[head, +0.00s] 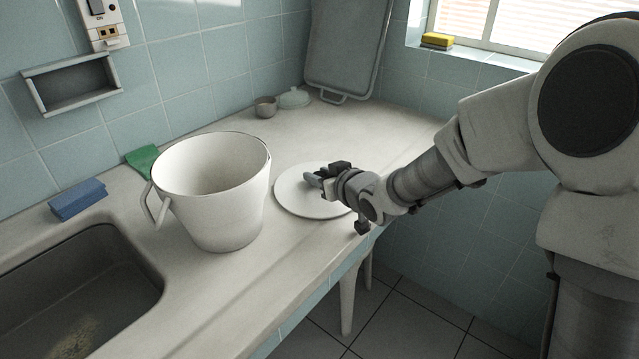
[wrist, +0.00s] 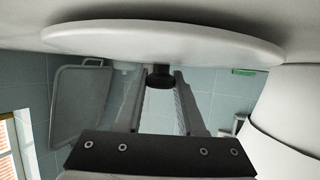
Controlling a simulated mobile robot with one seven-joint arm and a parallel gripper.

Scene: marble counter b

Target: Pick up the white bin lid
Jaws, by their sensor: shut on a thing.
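The white bin lid (head: 291,199) is a flat round disc on the counter, just right of the white bin. In the wrist view the lid (wrist: 165,42) spans the top, with a dark knob (wrist: 160,79) at its middle. My gripper (head: 312,179) is over the lid and shut on this knob, with one finger on each side of it. A dark shadow runs along the lid's far edge in the wrist view. I cannot tell whether the lid rests on the counter or is slightly raised.
The open white bin (head: 228,205) stands left of the lid; it also shows in the wrist view (wrist: 290,105). A sink (head: 70,290), blue sponge (head: 78,200) and green item (head: 142,160) lie further left. A grey tray (head: 345,45) leans at the back. The counter's front edge is close.

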